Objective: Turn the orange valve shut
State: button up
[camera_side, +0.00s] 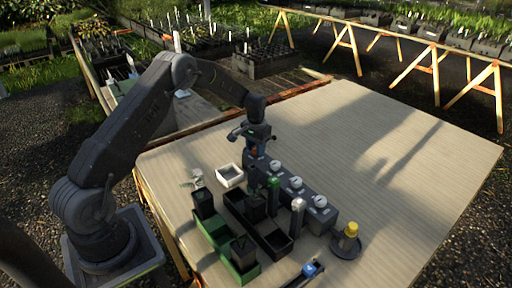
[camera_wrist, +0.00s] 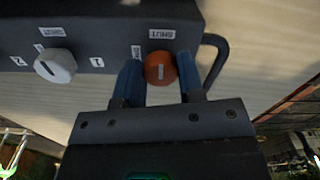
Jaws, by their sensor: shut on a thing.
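The orange valve (camera_wrist: 160,68) is a round knob on a dark grey block (camera_wrist: 105,22), close to one end of it. A pale mark on the knob runs roughly up and down in the wrist view, and a SHUT label sits just above it. My gripper (camera_wrist: 159,73) has its two blue fingers on either side of the orange knob, shut on it. In the side view my gripper (camera_side: 254,150) is over the far end of the block (camera_side: 308,217), and the knob there is mostly hidden.
White knobs (camera_wrist: 55,66) sit along the same block. A dark hose curves beside the right finger. In the side view, black and green trays (camera_side: 215,232) with pots, a small white box (camera_side: 230,175) and a yellow-topped thing (camera_side: 350,230) stand nearby. The table's right side is clear.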

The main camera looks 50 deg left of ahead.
jog(key=shift+m, duration=0.4)
jog(key=o, duration=0.9)
notch_tip(320, 180, up, 14)
jog(key=shift+f, duration=0.1)
dwell(0.4)
